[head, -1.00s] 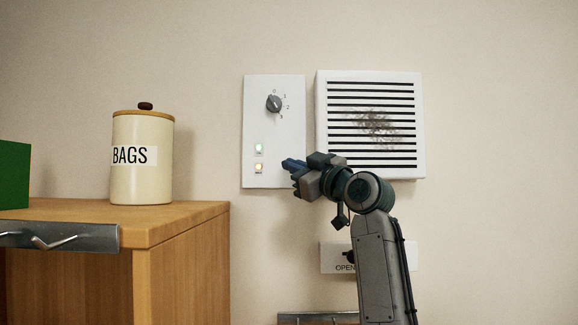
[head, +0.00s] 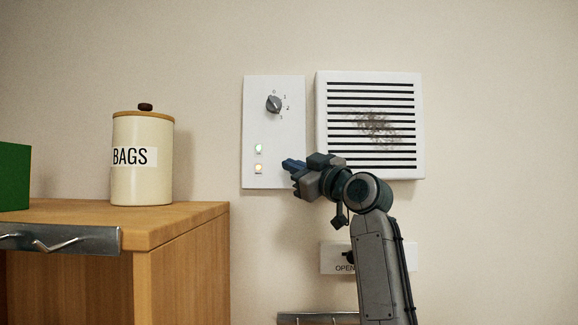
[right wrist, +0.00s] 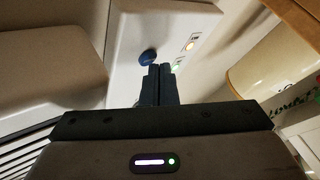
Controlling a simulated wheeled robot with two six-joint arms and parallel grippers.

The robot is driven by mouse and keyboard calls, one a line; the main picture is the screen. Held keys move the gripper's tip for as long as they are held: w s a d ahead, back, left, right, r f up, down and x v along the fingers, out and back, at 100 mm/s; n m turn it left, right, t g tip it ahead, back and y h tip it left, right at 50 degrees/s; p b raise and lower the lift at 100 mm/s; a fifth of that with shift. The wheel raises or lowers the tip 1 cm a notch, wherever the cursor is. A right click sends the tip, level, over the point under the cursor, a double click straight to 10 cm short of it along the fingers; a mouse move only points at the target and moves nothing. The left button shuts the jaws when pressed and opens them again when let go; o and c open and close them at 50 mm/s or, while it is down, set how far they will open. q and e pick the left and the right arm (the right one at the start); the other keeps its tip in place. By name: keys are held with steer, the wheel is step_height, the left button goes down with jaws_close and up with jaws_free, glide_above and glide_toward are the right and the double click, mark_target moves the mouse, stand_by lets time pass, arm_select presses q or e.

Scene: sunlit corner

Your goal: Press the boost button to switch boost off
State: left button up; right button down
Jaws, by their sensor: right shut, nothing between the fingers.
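A white control panel (head: 256,120) is on the wall, with a grey dial (head: 274,104) near its top. Two small lights glow at its lower left, a green one (head: 258,148) above an amber one (head: 258,168); their labels are too small to read. My right gripper (head: 287,163) is shut and empty at the panel's lower right. In the right wrist view, a round blue button (right wrist: 148,57) stands out from the panel just beyond the shut fingertips (right wrist: 157,67). I cannot tell whether they touch. In the head view my gripper seems to cover this button. My left gripper is not in view.
A stained white vent (head: 370,90) is right of the panel. A sign reading OPEN (head: 335,257) is below it, partly behind my arm. A BAGS jar (head: 142,180) and a green box (head: 14,175) stand on a wooden cabinet (head: 190,212) at left.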

steer(key=shift+w+r, duration=0.1)
steer(key=shift+r, duration=0.15)
stand_by(0.9)
steer(key=shift+f+b, duration=0.35)
steer(key=shift+f, duration=0.2)
steer(key=s+b, duration=0.3)
steer(key=s, duration=0.2)
steer(key=shift+s+b, duration=0.4)
